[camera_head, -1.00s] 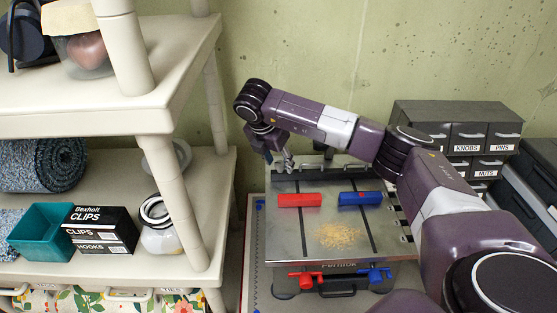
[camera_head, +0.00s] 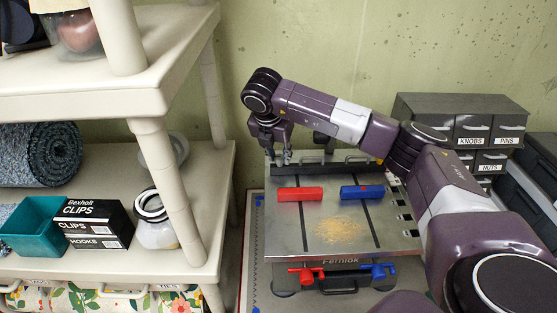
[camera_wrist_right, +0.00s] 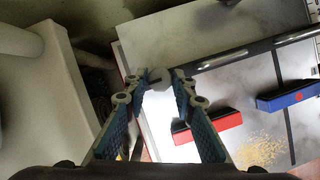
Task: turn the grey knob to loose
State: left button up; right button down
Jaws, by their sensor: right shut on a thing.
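The grey knob (camera_wrist_right: 158,78) shows in the wrist view as a pale round thing between my fingertips, at the back left corner of the metal machine top (camera_head: 290,235). My right gripper (camera_head: 280,158) points down at that corner in the head view. Its blue-padded fingers show in the wrist view (camera_wrist_right: 160,84), with their tips closed on the knob's sides. Any marking on the knob is not readable, and the fingers hide part of it. My left gripper is not in view.
A red block (camera_head: 300,194) and a blue block (camera_head: 362,192) sit on the machine top, with yellowish dust (camera_head: 341,230) near them. Red (camera_head: 306,274) and blue (camera_head: 378,271) handles are at its front. A cream shelf (camera_head: 180,235) stands close on the left, grey drawers (camera_head: 462,128) on the right.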

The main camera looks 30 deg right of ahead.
jog(key=n+b, duration=0.2)
jog(key=n+t+y+b, duration=0.1)
jog(key=n+b, duration=0.1)
jog(key=shift+s+d+f+b, duration=0.1)
jog(key=shift+d+f+b, duration=0.1)
jog(key=shift+b, duration=0.15)
jog(key=n+b, duration=0.1)
jog(key=n, duration=0.1)
jog(key=n+y+b, duration=0.1)
jog(key=n, duration=0.1)
jog(key=shift+d+r+t+y, duration=0.1)
jog(key=shift+r+t+y, duration=0.05)
jog(key=shift+t+y, duration=0.2)
jog(key=shift+n+y+b, duration=0.25)
jog(key=shift+n+b, duration=0.05)
jog(key=shift+n, duration=0.7)
jog(key=n, duration=0.1)
jog(key=n+y, duration=0.1)
jog(key=shift+d+r+n, duration=0.15)
jog(key=shift+n, duration=0.15)
jog(key=n+y, duration=0.1)
jog(key=n, duration=0.1)
jog(key=n+p, duration=0.1)
jog(key=n, duration=0.1)
jog(key=shift+d+n+y, duration=0.1)
jog(key=shift+n+y, duration=0.3)
jog(key=shift+g+p, duration=0.3)
jog(key=shift+g, duration=0.15)
jog(key=c, duration=1.6)
grip_release()
